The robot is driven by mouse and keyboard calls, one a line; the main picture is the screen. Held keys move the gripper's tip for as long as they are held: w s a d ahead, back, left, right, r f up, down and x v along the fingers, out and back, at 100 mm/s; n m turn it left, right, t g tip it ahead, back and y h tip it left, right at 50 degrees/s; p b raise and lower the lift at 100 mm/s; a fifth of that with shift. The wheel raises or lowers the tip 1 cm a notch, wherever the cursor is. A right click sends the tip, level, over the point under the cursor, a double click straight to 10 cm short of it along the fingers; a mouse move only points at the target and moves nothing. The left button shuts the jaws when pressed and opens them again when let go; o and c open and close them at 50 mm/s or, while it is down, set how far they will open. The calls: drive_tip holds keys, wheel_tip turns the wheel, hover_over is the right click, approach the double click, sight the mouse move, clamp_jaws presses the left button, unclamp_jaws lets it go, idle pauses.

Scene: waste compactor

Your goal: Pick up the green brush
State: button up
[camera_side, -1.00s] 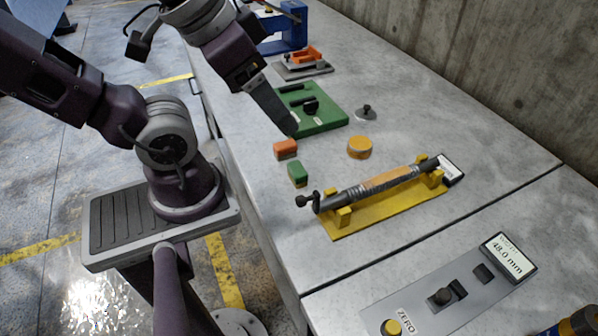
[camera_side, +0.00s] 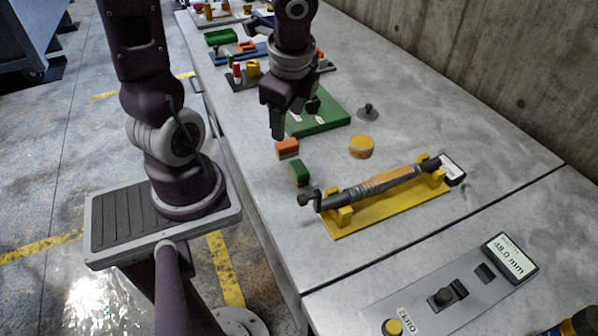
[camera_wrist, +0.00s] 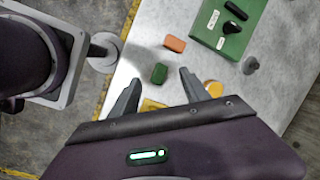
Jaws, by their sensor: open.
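The green brush (camera_side: 299,172) is a small block with a green body, lying on the grey bench near its left edge. It also shows in the wrist view (camera_wrist: 159,73), between and just beyond my fingertips. My gripper (camera_side: 289,121) is open and empty. It points down above the bench, higher and farther back than the green brush in the side view. In the wrist view my gripper's two fingers (camera_wrist: 158,80) are spread apart, touching nothing.
A similar orange block (camera_side: 287,148) lies just behind the green brush. A round orange tin (camera_side: 361,147) and a yellow stand (camera_side: 390,212) holding a dark rod lie to the right. A green panel (camera_side: 322,116) with black handles is behind.

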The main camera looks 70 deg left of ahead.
sight(299, 167)
drive_tip(key=f+m+h, duration=0.1)
drive_tip(key=f+m, duration=0.1)
drive_tip(key=w+f+m+h, duration=0.1)
drive_tip(key=f+m, duration=0.2)
drive_tip(key=w+f+m+h, duration=0.1)
drive_tip(key=f+m, duration=0.1)
drive_tip(key=f, duration=0.1)
drive_tip(key=shift+a+f+m+g, duration=0.25)
drive_tip(key=shift+a+m+g, duration=0.05)
drive_tip(key=shift+a+g, duration=0.1)
drive_tip(key=f, duration=0.6)
drive_tip(key=shift+w+f, duration=0.3)
drive_tip(key=shift+f, duration=0.1)
clamp_jaws()
